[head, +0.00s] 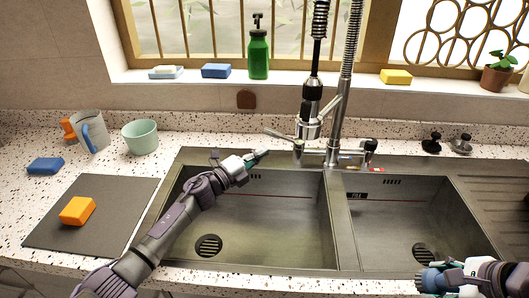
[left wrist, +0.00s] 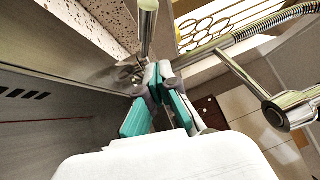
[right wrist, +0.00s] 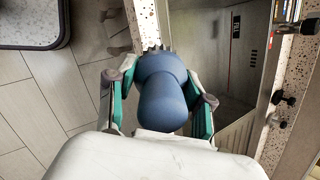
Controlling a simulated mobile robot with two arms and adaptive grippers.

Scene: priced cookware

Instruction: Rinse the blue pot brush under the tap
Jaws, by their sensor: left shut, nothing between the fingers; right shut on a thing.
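The blue pot brush (head: 432,280) is in my right gripper (head: 445,279) at the lower right, by the counter's front edge beside the right basin. In the right wrist view the blue brush (right wrist: 163,92) sits between the teal fingers, its dark bristles pointing away. My left gripper (head: 262,155) is shut and empty above the back of the left basin. The tap (head: 318,150) stands behind the sink, with a lever (head: 282,134) pointing left, just beyond my left fingertips. In the left wrist view the closed fingers (left wrist: 158,80) are near a metal lever (left wrist: 148,22); contact is unclear. No water shows.
The left basin (head: 265,225) and right basin (head: 400,225) look empty. A mug (head: 90,130), a green bowl (head: 140,137) and several sponges lie left. A green bottle (head: 258,55) and a potted plant (head: 498,75) stand on the sill.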

